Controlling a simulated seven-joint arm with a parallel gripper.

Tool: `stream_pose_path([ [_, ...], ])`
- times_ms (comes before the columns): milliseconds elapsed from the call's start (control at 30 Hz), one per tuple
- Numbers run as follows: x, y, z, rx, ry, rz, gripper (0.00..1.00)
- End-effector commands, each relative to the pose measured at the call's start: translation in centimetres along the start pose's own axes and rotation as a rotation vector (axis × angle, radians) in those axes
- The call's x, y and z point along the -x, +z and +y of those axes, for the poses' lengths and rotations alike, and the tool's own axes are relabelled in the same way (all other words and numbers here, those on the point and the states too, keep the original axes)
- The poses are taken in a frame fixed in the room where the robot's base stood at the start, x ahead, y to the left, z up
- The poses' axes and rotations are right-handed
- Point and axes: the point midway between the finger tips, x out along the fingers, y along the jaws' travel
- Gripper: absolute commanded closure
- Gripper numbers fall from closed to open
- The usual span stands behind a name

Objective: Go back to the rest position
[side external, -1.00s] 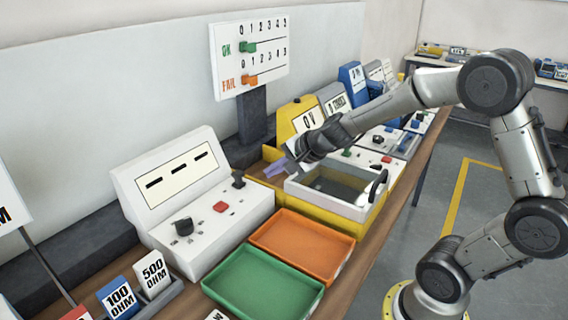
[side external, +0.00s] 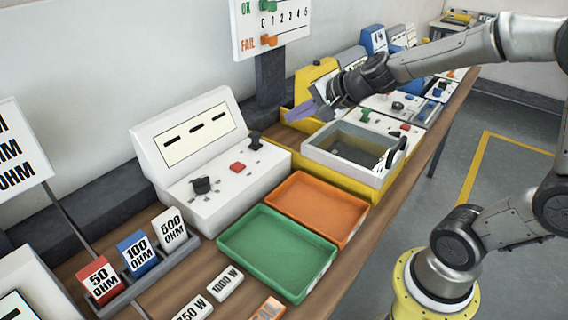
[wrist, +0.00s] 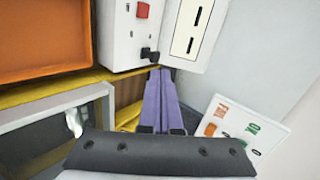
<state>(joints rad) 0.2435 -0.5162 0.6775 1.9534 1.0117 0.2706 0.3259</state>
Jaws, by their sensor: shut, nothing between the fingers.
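My gripper (side external: 300,112) has slim purple fingers and points left, above the back part of the yellow frame behind the grey-rimmed open basin (side external: 382,181). In the wrist view my fingers (wrist: 160,72) lie side by side, closed together, with nothing between them. The brown floor of the yellow-edged box shows beside them. My gripper appears apart from the things around it, though its exact height is hard to tell.
A white console with a red button (side external: 238,167) stands left of my gripper. An orange tray (side external: 318,207) and a green tray (side external: 277,250) lie in front. The OK/FAIL board (side external: 272,22) stands behind on a dark post. Several instruments line the bench to the right.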

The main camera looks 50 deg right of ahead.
Motion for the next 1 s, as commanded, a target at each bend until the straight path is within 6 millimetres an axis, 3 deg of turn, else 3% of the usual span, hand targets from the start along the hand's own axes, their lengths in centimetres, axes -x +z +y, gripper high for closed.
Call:
stream_pose_path([
  [67,3.7,3.3,-1.7,0.173,-0.05,-0.056,1.0],
  [167,8.4,7.2,-0.9,0.467,-0.058,-0.133,1.0],
  [300,13.4,9.8,3.6,0.878,0.002,-0.206,1.0],
  [400,15.7,9.5,7.4,1.117,0.085,-0.23,1.0],
  [633,17.6,7.0,13.6,1.407,0.302,-0.281,1.0],
  [1000,17.8,6.7,14.2,1.447,0.335,-0.305,1.0],
])
